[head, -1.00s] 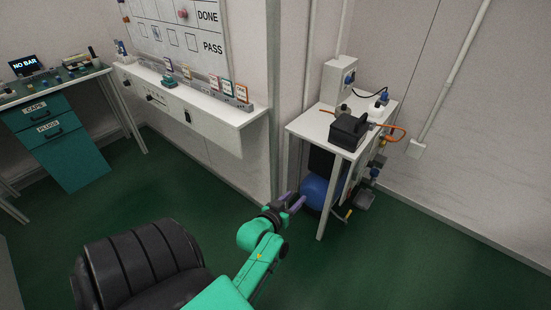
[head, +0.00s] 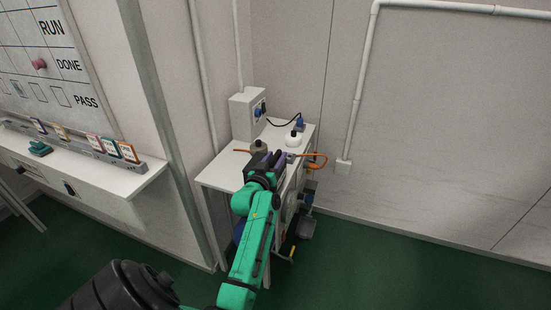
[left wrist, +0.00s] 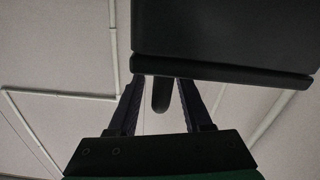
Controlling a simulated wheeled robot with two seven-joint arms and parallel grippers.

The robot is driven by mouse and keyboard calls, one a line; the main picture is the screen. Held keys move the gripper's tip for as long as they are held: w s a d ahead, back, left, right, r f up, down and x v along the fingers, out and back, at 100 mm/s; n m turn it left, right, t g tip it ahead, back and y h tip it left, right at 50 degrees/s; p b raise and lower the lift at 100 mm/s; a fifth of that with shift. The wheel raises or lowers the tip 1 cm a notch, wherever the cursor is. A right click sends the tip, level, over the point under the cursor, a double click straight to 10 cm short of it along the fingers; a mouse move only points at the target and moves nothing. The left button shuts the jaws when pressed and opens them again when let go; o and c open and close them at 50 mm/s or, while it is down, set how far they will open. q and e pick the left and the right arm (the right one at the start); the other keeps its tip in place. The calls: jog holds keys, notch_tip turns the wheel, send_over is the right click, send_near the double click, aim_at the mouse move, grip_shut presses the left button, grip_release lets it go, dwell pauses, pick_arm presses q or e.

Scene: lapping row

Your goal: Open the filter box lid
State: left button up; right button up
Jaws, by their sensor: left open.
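The black filter box (left wrist: 225,35) fills the upper right of the left wrist view, with a protruding lip along its lower edge. A dark rounded tab (left wrist: 162,95) hangs below that lip. My left gripper (left wrist: 160,84) is open, its purple fingers on either side of the tab with gaps showing; I cannot tell whether either touches it. In the head view my left gripper (head: 268,160) is at the small white table and mostly hides the box. My right gripper is not in view.
The white table (head: 222,174) stands in the corner with a grey switch box (head: 247,115), a white rounded item (head: 293,139) and an orange hose (head: 318,159). A shelf with cards (head: 110,180) is at the left. Green floor is clear at the right.

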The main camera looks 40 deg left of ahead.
pick_arm(q)
jog(key=shift+r, duration=0.1)
jog(key=shift+c, duration=1.3)
grip_shut()
